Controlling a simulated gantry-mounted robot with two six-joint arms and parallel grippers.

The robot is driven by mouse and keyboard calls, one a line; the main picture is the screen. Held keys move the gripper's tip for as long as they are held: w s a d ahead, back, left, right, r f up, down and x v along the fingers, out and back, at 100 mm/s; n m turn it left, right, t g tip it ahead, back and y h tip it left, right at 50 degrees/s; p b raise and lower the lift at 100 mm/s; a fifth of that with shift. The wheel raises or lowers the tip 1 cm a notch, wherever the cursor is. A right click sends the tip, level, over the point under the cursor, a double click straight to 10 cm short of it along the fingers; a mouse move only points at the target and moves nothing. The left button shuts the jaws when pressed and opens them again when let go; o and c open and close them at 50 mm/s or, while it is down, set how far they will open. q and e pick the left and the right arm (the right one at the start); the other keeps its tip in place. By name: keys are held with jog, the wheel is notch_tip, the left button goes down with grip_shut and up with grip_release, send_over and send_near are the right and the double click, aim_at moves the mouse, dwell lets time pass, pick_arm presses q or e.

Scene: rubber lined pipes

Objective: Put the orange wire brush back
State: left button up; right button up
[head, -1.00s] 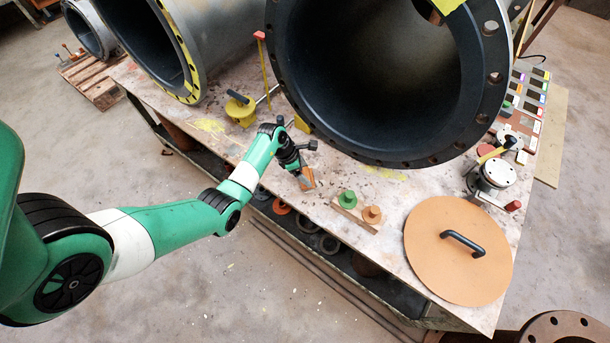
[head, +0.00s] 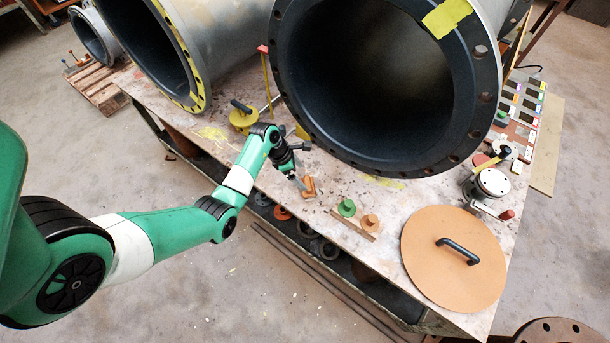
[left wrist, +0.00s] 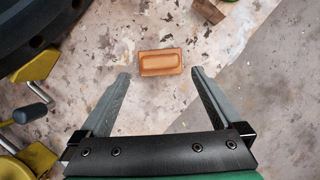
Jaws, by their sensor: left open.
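The orange wire brush (head: 309,187) lies on the worktable near its front edge, in front of the large pipe. In the left wrist view the brush (left wrist: 160,62) lies flat, its block and raised grip on top, just beyond the fingertips and centred between them. No bristles show. My left gripper (head: 298,183) is open and empty, a little left of the brush in the head view. Its two fingers (left wrist: 161,80) are spread wider than the brush in the left wrist view and appear apart from it. My right gripper is not in view.
Large rubber-lined pipes, one with its dark flanged mouth (head: 462,128), stand close behind the brush. A wooden block with green and orange knobs (head: 354,224) is right of it; an orange round lid (head: 425,265) lies farther right. Yellow tool parts (head: 242,119) stand behind my wrist.

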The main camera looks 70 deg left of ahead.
pick_arm(q)
jog(key=p+v, duration=0.2)
jog(key=v, duration=0.4)
jog(key=shift+r, duration=0.25)
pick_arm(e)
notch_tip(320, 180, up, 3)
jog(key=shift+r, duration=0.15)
pick_arm(q)
jog(key=shift+s, duration=0.15)
